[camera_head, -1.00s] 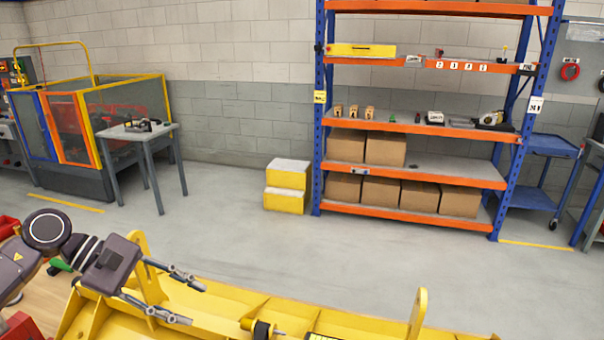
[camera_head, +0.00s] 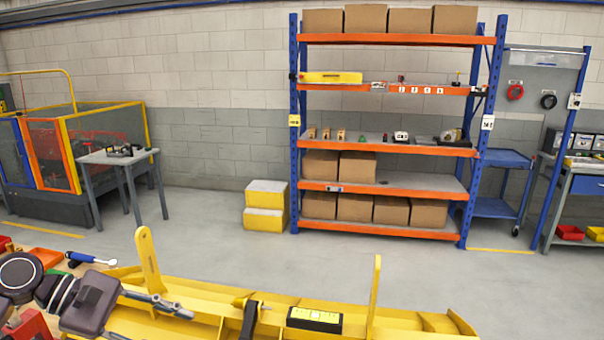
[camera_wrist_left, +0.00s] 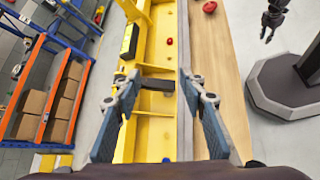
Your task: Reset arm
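My left gripper (camera_head: 165,322) is at the lower left of the head view, over a long yellow carrier (camera_head: 275,303), with its lower part cut off by the frame edge. In the left wrist view the left gripper's fingers (camera_wrist_left: 160,92) are apart with nothing held between them. The carrier (camera_wrist_left: 155,140) lies below that gap, apparently not gripped. A dark gripper (camera_wrist_left: 270,24), apparently my right one, hangs at the top right of the left wrist view. It is too small to tell whether it is open or shut. It does not show in the head view.
A wooden bench top (camera_wrist_left: 215,75) runs beside the carrier and bears a red part (camera_wrist_left: 209,7). A blue and orange shelf (camera_head: 385,187) with boxes stands at the back wall. Yellow steps (camera_head: 265,218) and a grey table (camera_head: 120,158) stand left of it. Open floor lies between.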

